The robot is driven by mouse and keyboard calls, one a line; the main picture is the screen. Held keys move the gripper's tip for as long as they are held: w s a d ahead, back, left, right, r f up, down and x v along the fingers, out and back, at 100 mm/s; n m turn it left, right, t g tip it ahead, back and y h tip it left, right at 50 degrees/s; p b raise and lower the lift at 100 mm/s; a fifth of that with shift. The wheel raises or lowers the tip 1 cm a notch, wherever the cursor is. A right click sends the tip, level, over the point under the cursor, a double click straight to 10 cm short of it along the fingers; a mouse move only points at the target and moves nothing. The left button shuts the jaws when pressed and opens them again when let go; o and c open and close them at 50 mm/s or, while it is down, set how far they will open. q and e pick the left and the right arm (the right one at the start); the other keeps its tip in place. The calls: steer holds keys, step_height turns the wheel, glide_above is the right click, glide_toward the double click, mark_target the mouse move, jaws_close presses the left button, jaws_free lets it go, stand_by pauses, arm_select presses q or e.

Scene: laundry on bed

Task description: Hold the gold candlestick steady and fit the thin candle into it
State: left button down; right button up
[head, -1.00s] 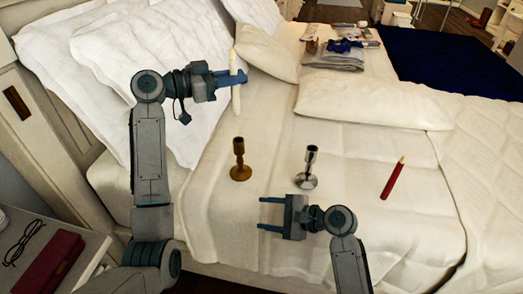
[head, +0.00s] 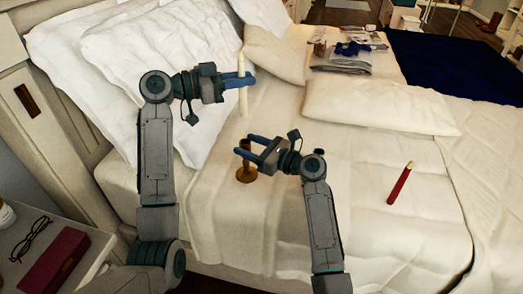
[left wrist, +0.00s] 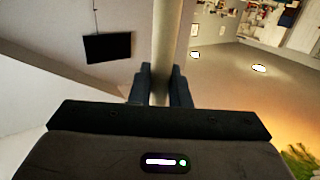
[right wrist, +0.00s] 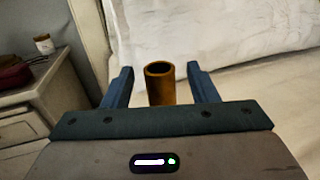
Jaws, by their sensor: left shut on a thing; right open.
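A thin cream candle (head: 242,92) is upright in my left gripper (head: 247,80), which is shut on it above the bed. It also shows between the fingers in the left wrist view (left wrist: 164,45). The gold candlestick (head: 246,175) stands upright on the bed, below the candle. My right gripper (head: 244,145) is open at its upper part and partly covers it. In the right wrist view the candlestick's hollow top (right wrist: 160,82) is between the two open fingers, with a gap on each side.
The silver candlestick is hidden behind my right arm. Pillows (head: 380,107) lie at the back. A nightstand (head: 78,238) with glasses and a red case is at front left.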

steer(key=shift+x, duration=0.85)
jaws_close()
arm_select(q)
steer(key=shift+d+f+n+t+y, duration=0.15)
steer(key=shift+f+n+t+y, duration=0.15)
steer(key=shift+f+n+t, duration=0.35)
steer(key=shift+f+n+t+y, duration=0.3)
steer(key=shift+f+n+t, duration=0.25)
steer(key=shift+f+t, duration=0.25)
step_height(320, 180, down, 10)
steer(key=shift+r+t, duration=0.25)
steer(key=shift+t, duration=0.1)
